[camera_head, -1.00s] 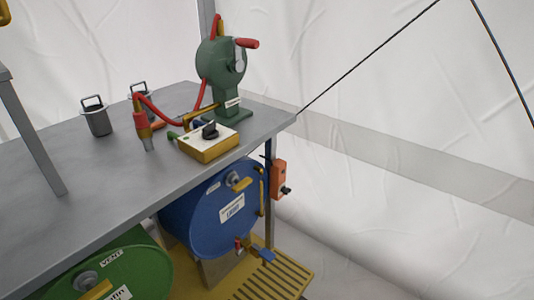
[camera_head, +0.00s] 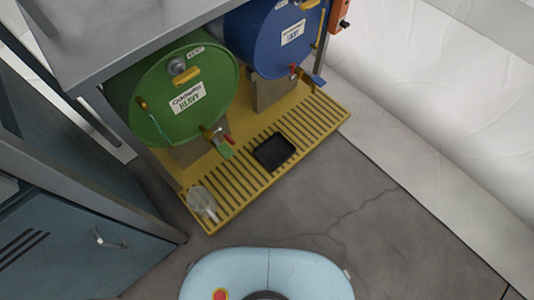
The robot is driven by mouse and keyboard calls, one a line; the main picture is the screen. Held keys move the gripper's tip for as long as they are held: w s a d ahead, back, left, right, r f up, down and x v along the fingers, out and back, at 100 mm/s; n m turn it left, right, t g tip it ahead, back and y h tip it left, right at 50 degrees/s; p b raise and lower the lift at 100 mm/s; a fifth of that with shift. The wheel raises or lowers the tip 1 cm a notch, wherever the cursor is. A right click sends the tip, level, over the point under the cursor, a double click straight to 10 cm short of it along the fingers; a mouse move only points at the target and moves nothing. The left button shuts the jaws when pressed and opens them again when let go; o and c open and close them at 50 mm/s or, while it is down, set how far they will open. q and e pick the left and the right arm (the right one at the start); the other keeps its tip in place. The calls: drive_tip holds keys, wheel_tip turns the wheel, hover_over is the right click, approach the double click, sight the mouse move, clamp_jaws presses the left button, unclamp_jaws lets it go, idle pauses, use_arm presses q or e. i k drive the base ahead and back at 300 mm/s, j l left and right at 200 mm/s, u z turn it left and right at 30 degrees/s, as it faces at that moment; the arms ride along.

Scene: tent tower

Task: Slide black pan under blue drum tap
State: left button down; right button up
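The black pan (camera_head: 274,151) lies flat on the slatted yellow tray (camera_head: 241,189), between the two drum taps and toward the front edge. The blue drum (camera_head: 276,40) lies on its side on a stand at the upper right. Its tap (camera_head: 304,76), with a red part and a blue handle, sticks out over the tray, up and right of the pan and apart from it in the picture. Neither of my grippers shows in this view.
A green drum (camera_head: 172,90) with its own tap (camera_head: 219,140) lies left of the blue one. A clear container (camera_head: 202,203) stands at the tray's left front. A grey table (camera_head: 130,28) overhangs the drums. A blue-grey cabinet (camera_head: 80,235) is at left. Concrete floor in front is free.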

sight(276, 149)
drive_tip(key=u, duration=0.95)
drive_tip(key=l+u, duration=0.35)
drive_tip(key=u, duration=0.15)
drive_tip(key=l+u, duration=0.75)
drive_tip(key=u, duration=0.2)
drive_tip(key=k+l+u, duration=0.1)
drive_tip(key=l, duration=0.3)
drive_tip(key=k+l, duration=0.2)
drive_tip(key=l, duration=0.2)
drive_tip(key=k+l+u, duration=0.15)
drive_tip(key=l, duration=0.25)
